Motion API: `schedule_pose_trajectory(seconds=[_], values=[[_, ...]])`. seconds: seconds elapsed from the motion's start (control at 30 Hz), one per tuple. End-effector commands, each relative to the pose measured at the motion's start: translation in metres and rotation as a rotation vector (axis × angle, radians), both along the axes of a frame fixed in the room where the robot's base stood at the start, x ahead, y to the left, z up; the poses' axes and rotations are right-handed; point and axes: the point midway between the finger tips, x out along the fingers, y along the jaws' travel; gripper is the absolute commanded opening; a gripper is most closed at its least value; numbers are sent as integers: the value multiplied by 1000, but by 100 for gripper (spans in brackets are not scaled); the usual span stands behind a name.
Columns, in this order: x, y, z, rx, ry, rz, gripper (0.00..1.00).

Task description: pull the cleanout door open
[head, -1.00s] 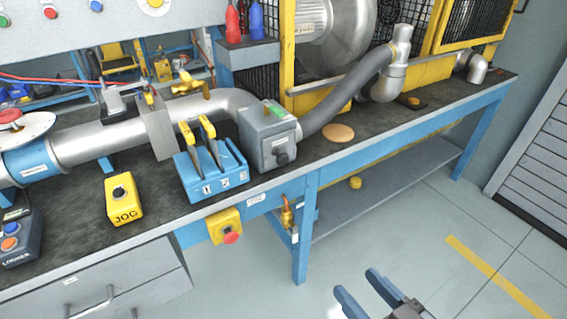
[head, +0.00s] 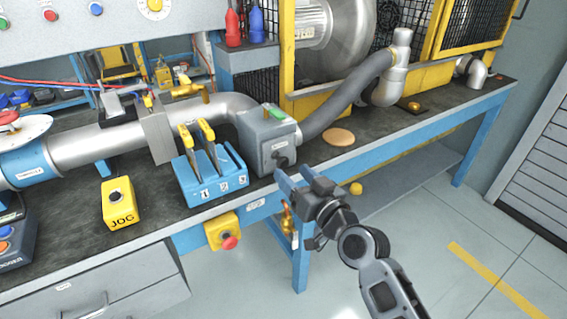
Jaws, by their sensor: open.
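A grey box (head: 256,148) sits in the pipe line on the bench, with a small label and a dark knob (head: 281,161) on its front face. That face looks like the cleanout door, and it appears closed. My gripper (head: 293,175) is open, its blue fingers pointing up toward the knob from just below and to the right. I cannot tell whether the fingers touch the box or stand apart from it. Nothing is between the fingers that I can see.
A blue lever block (head: 210,187) with yellow-tipped levers stands left of the box. A yellow JOG box (head: 119,203) is farther left. A grey hose (head: 345,92) leaves the box to the right. A yellow stop box (head: 222,231) hangs on the bench's front edge.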

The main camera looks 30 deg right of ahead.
Motion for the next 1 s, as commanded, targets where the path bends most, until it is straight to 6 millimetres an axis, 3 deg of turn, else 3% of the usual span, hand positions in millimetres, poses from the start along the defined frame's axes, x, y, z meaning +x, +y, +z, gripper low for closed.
schedule_pose_trajectory(seconds=[0.3, 0.7, 1.0], values=[[44, -1, 1, 0, -1, -1, 62], [53, 0, 0, -1, 0, -1, 62], [53, 0, 0, -1, -1, -1, 34]])
